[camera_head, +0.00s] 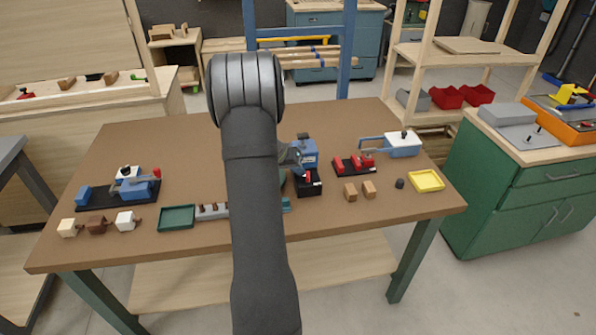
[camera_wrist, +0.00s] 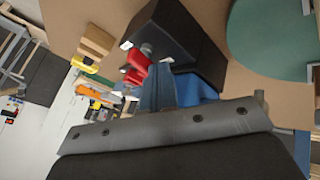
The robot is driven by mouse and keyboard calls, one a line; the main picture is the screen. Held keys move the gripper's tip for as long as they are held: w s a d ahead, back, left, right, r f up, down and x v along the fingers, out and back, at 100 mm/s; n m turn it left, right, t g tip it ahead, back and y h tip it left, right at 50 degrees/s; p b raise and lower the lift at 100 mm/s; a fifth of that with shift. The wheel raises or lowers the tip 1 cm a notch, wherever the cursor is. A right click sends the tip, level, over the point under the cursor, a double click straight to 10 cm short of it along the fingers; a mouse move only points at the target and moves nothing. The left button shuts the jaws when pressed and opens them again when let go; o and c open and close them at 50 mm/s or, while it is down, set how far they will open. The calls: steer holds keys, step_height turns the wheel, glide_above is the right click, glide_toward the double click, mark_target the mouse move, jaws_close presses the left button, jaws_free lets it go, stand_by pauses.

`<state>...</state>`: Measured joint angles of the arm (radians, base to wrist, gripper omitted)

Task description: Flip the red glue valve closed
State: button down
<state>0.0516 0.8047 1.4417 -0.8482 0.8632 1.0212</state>
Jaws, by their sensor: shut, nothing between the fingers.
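The red glue valve (camera_head: 308,175) is a small red lever on the front of a blue and black glue station (camera_head: 309,190), right of my arm in the head view. In the wrist view the red valve (camera_wrist: 136,66) shows by the black block (camera_wrist: 172,40). My gripper (camera_wrist: 156,82) is shut and empty, its tips close beside the red lever. I cannot tell whether they touch. In the head view my gripper (camera_head: 291,156) is at the left side of the blue body, partly hidden by my arm.
A black base with red parts (camera_head: 356,164) stands right of the station, with wooden blocks (camera_head: 350,191) and a yellow tray (camera_head: 427,181) nearby. A green tray (camera_head: 177,217) and a blue fixture (camera_head: 137,188) are at left. Brown tabletop is bare at the front right.

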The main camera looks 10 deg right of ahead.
steer(key=m+g, duration=0.2)
steer(key=m, duration=0.1)
steer(key=w+d+m+g, duration=0.1)
steer(key=shift+m, duration=0.4)
steer(key=shift+w, duration=0.15)
stand_by(0.4)
steer(key=shift+s, duration=0.2)
stand_by(1.4)
steer(key=shift+s+d+f, duration=0.1)
steer(key=shift+s+f, duration=0.1)
steer(key=shift+s, duration=0.5)
steer(key=v, duration=1.8)
steer(key=shift+w, duration=0.3)
steer(key=shift+f, duration=0.1)
